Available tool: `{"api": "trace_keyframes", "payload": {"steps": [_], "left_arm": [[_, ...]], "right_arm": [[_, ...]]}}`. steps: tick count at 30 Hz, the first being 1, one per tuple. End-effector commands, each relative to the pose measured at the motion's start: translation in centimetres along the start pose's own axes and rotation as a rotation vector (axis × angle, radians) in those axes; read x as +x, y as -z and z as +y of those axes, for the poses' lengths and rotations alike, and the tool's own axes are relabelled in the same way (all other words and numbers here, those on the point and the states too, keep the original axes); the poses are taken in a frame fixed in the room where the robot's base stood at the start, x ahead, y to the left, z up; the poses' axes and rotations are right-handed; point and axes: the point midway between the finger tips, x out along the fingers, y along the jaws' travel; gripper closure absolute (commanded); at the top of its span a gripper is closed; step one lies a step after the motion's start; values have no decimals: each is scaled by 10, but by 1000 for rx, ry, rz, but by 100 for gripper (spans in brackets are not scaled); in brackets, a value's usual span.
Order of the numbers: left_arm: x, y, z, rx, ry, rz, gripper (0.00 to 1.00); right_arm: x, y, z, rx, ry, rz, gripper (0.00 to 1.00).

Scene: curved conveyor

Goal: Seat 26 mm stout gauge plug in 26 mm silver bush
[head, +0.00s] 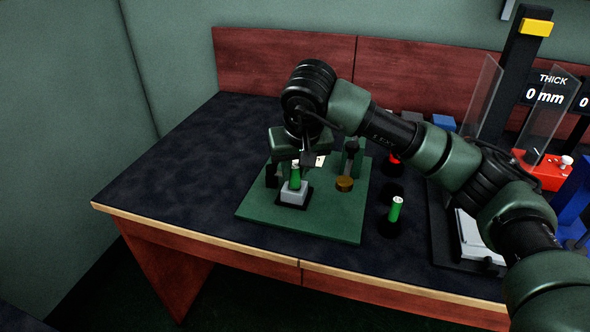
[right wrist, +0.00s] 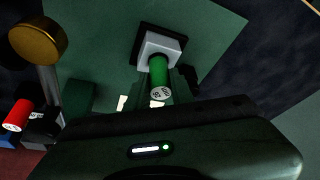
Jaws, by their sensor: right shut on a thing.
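The green gauge plug (head: 295,178) has a pale marked end that shows in the right wrist view (right wrist: 158,76). It stands roughly upright at the silver bush (head: 293,194), a light grey square block on a black base on the green plate (head: 330,222). The bush also shows in the right wrist view (right wrist: 152,44). The plug's lower end meets the bush top; I cannot tell how deep it sits. My right gripper (head: 294,167) is over the bush, shut on the plug, its fingers partly hidden. My left gripper is not in view.
Another green plug (head: 396,207) and a red plug (head: 394,158) stand in dark holders to the right. A gauge stand with clear panels (head: 484,95) is at the right. The table's left side is clear.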

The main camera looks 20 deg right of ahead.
Motion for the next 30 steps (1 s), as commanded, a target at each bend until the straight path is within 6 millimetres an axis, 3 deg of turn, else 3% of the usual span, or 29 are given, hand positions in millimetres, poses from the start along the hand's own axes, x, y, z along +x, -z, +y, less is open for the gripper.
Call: {"api": "trace_keyframes", "payload": {"steps": [9,10,12,24,30], "left_arm": [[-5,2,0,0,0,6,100],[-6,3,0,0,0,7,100],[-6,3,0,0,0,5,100],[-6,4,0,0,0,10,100],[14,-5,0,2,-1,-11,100]], "right_arm": [[1,0,0,0,0,1,100],[1,0,0,0,0,1,69],[1,0,0,0,0,1,56],[-2,1,0,0,0,1,56],[-39,3,0,-1,1,7,56]]}}
